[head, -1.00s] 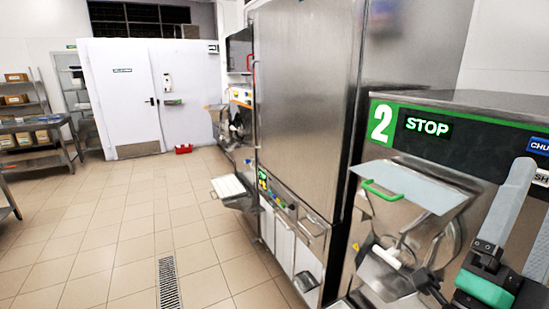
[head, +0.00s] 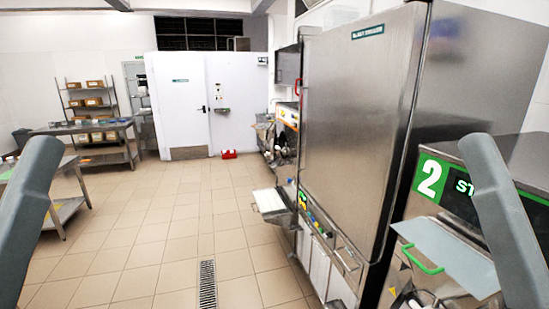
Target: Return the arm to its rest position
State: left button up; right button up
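My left arm (head: 36,205) shows as a grey link at the left edge of the head view, slanting down out of the frame. My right arm (head: 500,215) shows as a grey link at the right, in front of the machine marked 2 (head: 452,188), and runs out of the bottom edge. Both grippers are out of view, so their fingers cannot be seen.
A tall steel cabinet (head: 352,120) stands right of centre. A clear lid with a green handle (head: 422,262) juts from machine 2. A steel table (head: 95,130) and shelves are at the left. The tiled floor (head: 150,240) is open in the middle.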

pick_arm(q)
notch_tip(320, 180, up, 19)
jog(key=p, duration=1.5)
jog(key=shift+f, duration=0.15)
pick_arm(e)
notch_tip(320, 180, up, 19)
jog(key=shift+f, duration=0.15)
